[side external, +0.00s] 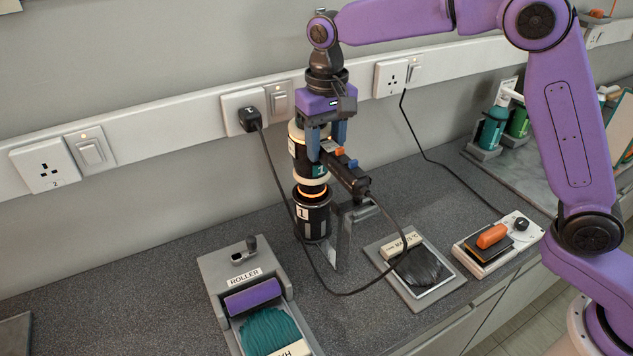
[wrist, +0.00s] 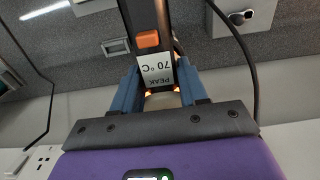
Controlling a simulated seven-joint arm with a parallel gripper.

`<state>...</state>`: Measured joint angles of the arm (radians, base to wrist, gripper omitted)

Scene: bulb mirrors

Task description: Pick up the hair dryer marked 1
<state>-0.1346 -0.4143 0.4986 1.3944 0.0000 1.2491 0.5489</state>
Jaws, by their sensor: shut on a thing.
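The hair dryer marked 1 (side external: 303,158) is black with cream bands and a teal "1" label. It is upright in the side external view, nozzle down. Its handle points right, with orange and blue switches. My gripper (side external: 327,146) comes from above, its blue fingers shut on the dryer. In the wrist view, the handle (wrist: 146,22) with an orange switch and an upside-down "PEAK 70 °C" label passes between the fingers. An orange glow shows at the lower end, just above a black cylinder marked 1 (side external: 318,222) beside a grey stand (side external: 343,240). Whether they touch is unclear.
The dryer's cord (side external: 283,180) loops across the counter to a plug (side external: 250,120) in the wall socket. A roller box (side external: 237,264) stands front left.

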